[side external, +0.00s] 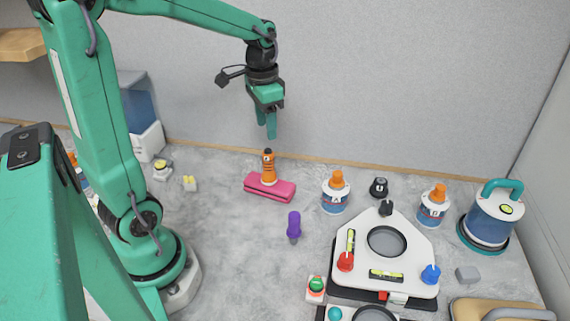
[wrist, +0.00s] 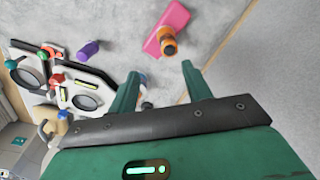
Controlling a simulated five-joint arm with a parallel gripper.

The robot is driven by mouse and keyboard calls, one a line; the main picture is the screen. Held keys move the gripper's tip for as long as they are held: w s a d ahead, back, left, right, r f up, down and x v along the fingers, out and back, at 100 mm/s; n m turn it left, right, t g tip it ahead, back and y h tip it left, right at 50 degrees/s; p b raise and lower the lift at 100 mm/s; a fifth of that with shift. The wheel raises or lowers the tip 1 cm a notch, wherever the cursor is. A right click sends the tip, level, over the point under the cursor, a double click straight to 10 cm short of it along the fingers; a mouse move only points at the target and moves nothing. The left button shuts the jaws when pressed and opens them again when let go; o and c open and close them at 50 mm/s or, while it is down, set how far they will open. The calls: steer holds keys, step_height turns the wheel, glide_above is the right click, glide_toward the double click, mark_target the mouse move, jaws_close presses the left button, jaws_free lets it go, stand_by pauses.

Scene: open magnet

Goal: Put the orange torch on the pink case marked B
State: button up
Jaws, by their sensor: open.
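The orange torch (side external: 268,168) has a dark top and stands upright on the pink case (side external: 270,188), which lies flat on the grey bench near the back wall. In the wrist view the torch (wrist: 168,40) is seen from above on the pink case (wrist: 172,20). A letter on the case cannot be made out. My gripper (side external: 268,136) is open and empty, pointing down above the torch and apart from it. Its two fingers also show in the wrist view (wrist: 160,78), with the torch beyond their tips.
A purple torch (side external: 293,226) lies in front of the case. A white bottle with orange cap (side external: 335,195) stands to its right, and a white instrument plate (side external: 350,270) lies front right. A blue canister (side external: 490,218) is at far right.

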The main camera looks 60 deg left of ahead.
steer(key=s+d+r+n+t, duration=0.1)
steer(key=s+d+r+t, duration=0.3)
steer(key=s+d, duration=0.6)
steer(key=shift+s+d+n+t, duration=0.25)
steer(key=shift+s+n+t, duration=0.1)
steer(key=shift+t, duration=0.15)
